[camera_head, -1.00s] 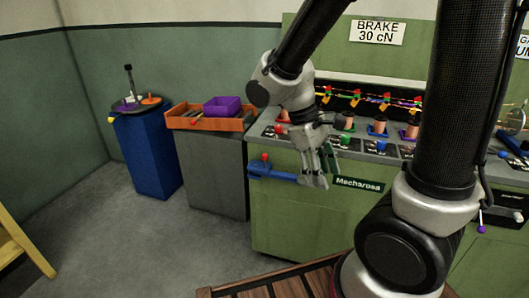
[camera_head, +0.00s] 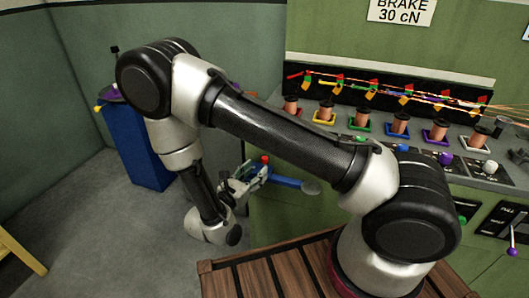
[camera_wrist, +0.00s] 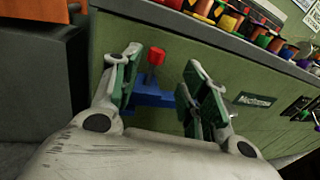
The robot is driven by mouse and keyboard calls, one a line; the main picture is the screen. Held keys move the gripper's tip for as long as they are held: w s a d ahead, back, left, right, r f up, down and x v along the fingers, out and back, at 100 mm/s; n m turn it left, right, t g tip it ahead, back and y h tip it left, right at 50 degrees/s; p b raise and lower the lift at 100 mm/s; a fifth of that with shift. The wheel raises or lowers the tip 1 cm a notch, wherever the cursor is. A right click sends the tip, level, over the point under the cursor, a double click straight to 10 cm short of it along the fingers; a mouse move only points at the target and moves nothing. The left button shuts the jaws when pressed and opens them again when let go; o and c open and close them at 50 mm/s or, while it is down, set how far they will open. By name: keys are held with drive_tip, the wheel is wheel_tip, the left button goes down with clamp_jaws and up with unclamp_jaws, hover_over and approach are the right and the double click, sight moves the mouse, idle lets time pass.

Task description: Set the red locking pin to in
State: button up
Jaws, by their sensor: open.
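The red locking pin (camera_wrist: 156,57) stands up from the blue bracket (camera_wrist: 150,94) on the green machine front. In the wrist view it lies between and beyond the two fingers of my open gripper (camera_wrist: 160,78). In the head view the red pin head (camera_head: 265,159) shows above the blue bar (camera_head: 291,182), beside my gripper (camera_head: 248,178). I cannot tell whether the fingers touch the pin. The pin's lower shaft is hidden.
Above the bracket, the green machine (camera_head: 300,222) carries several spools with coloured bases. A blue pedestal (camera_head: 140,147) stands left, behind my arm. A dark grey cabinet (camera_wrist: 45,85) with an orange tray (camera_wrist: 35,8) stands left in the wrist view.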

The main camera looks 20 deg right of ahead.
drive_tip(key=shift+t, duration=0.3)
drive_tip(key=x, duration=0.7)
drive_tip(key=shift+w+r, duration=0.25)
drive_tip(key=shift+w, duration=0.2)
drive_tip(key=shift+d, duration=0.1)
clamp_jaws()
